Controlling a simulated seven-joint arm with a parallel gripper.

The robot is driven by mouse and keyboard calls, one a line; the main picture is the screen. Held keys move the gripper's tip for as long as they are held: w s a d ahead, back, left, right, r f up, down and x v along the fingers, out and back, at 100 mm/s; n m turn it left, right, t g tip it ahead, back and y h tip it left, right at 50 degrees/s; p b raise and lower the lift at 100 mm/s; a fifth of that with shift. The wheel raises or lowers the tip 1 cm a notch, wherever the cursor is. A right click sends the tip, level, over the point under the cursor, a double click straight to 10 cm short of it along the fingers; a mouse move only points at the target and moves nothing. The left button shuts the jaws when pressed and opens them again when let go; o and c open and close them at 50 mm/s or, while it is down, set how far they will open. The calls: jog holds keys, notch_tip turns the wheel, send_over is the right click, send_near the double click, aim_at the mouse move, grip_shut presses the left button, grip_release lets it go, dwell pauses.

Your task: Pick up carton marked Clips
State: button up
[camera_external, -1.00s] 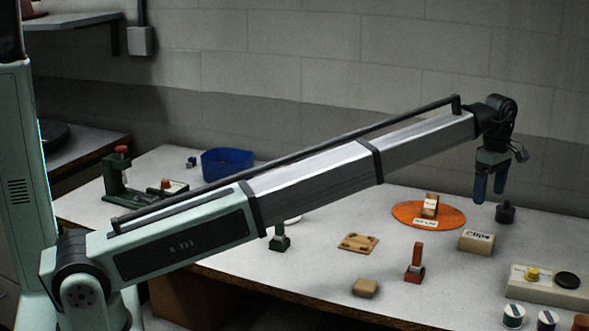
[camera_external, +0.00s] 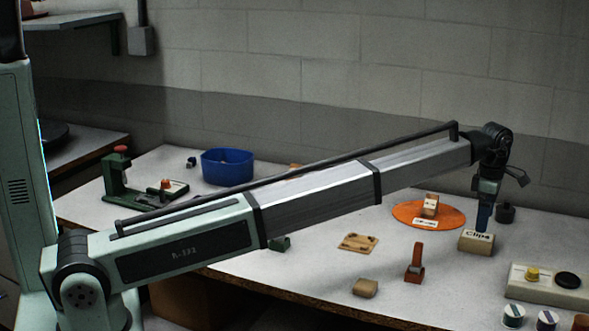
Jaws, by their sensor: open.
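The carton marked Clips (camera_external: 477,243) is a small tan box with a white label on its front, standing on the right part of the table. My gripper (camera_external: 484,226) points straight down at the carton, its blue fingers seen edge-on and overlapping. The jaws are open. I cannot tell whether the fingers touch the carton.
An orange disc (camera_external: 404,213) with a small block (camera_external: 431,204) on it lies left of the carton. A dark weight (camera_external: 505,213) stands close behind right. A control box (camera_external: 527,287) is to the right front. An orange-brown stand (camera_external: 414,268) is front left.

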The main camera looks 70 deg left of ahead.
aim_at(478, 236)
jog(key=shift+s+a+f, duration=0.1)
jog(key=shift+a+f, duration=0.05)
jog(key=shift+f, duration=1)
jog(key=shift+s+a+f, duration=0.1)
jog(key=shift+f, duration=1)
jog(key=shift+s+a+f, duration=0.1)
jog(key=shift+a+f, duration=0.05)
jog(key=shift+f, duration=1)
jog(key=c, duration=1.1)
